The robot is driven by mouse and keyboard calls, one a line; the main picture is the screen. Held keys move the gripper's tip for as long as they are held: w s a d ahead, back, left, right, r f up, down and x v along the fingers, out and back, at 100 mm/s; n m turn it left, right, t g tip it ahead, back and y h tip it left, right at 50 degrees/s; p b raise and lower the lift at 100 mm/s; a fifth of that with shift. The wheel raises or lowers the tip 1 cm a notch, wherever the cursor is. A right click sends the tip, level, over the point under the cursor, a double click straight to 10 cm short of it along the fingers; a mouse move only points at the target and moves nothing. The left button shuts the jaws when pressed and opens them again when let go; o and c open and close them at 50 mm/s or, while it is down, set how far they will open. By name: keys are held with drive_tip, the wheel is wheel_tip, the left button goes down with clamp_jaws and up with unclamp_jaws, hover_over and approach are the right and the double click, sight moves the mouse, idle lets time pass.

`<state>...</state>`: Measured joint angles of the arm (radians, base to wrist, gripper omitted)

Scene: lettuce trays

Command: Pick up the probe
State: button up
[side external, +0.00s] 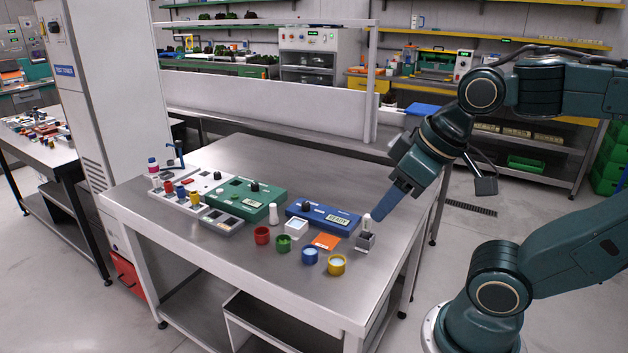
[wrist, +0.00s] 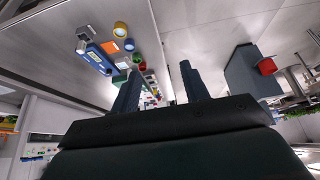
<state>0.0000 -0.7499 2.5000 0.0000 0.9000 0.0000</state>
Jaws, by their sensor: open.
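The probe (side external: 367,220) appears to be the slim piece with a pale top standing upright in a small grey block holder (side external: 365,241) near the right end of the bench. The holder also shows at the upper left in the wrist view (wrist: 82,34), where I cannot make out the probe clearly. My gripper (side external: 377,217) is open, tilted down to the left. In the side view it overlaps the area just right of the probe. In the wrist view the jaws (wrist: 160,70) are apart and empty, with the holder well to their left.
A blue device with a display (side external: 324,218) and a green device (side external: 246,199) stand on the steel bench (side external: 200,265). An orange card (side external: 326,241), red cup (side external: 262,235), green cup (side external: 283,243), blue cup (side external: 310,257) and yellow cup (side external: 336,264) lie nearby. The bench front is clear.

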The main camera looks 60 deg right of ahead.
drive_tip(key=shift+w, duration=0.1)
drive_tip(key=m+g, duration=0.6)
drive_tip(key=m, duration=1.6)
hover_over(368, 215)
wheel_tip(368, 215, down, 13)
drive_tip(key=shift+a+f, duration=0.15)
drive_tip(key=shift+f, duration=0.1)
drive_tip(key=shift+f, duration=0.1)
drive_tip(key=shift+f, duration=4.15)
